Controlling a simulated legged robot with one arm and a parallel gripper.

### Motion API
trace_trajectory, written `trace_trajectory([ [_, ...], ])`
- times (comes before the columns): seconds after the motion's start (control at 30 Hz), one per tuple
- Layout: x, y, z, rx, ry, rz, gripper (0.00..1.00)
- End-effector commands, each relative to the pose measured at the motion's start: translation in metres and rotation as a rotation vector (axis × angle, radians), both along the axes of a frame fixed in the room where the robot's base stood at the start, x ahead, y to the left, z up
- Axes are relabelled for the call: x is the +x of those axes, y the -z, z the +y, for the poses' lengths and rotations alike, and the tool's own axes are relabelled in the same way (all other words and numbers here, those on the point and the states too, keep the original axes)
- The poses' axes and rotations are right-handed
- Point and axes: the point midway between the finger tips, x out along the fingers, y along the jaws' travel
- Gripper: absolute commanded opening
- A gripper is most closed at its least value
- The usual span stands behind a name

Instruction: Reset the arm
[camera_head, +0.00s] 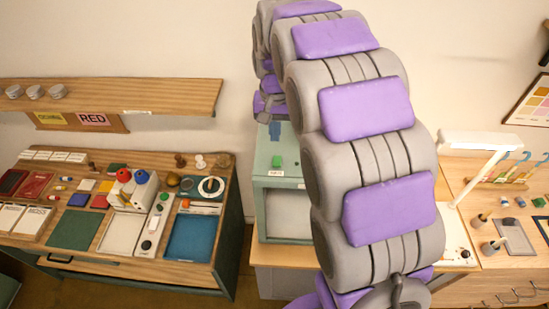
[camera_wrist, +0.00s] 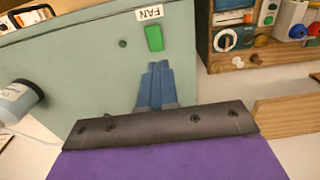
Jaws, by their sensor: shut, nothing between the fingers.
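My arm, with grey links and purple pads, rises through the middle of the head view and curves over to the back. My gripper shows in the wrist view as blue fingers (camera_wrist: 155,88) closed together with nothing between them. It also shows small and blue in the head view (camera_head: 275,131), over the green-grey cabinet. The fingertips are close to a green button (camera_wrist: 154,38) labelled FAN on the cabinet (camera_wrist: 80,65). I cannot tell whether they touch the panel. The green button also shows in the head view (camera_head: 276,161).
The left workbench (camera_head: 122,262) holds trays, a red and a blue knob, and control boxes. A wooden shelf (camera_head: 110,93) with small bowls is on the wall above it. A white lamp (camera_head: 483,141) and the right bench (camera_head: 470,285) stand right of my arm.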

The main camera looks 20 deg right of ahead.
Motion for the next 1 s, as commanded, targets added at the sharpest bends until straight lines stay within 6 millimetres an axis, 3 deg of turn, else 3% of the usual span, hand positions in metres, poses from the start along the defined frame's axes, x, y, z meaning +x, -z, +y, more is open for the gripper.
trace_trajectory([
  [0.23, -0.007, 0.004, -0.003, 0.001, -0.005, 0.001, 0.0],
  [0.37, -0.036, 0.021, -0.003, -0.001, -0.024, 0.016, 0.0],
  [0.63, -0.136, 0.076, -0.003, 0.002, -0.105, 0.06, 0.0],
  [1.0, -0.275, 0.175, -0.002, 0.018, -0.238, 0.124, 0.0],
])
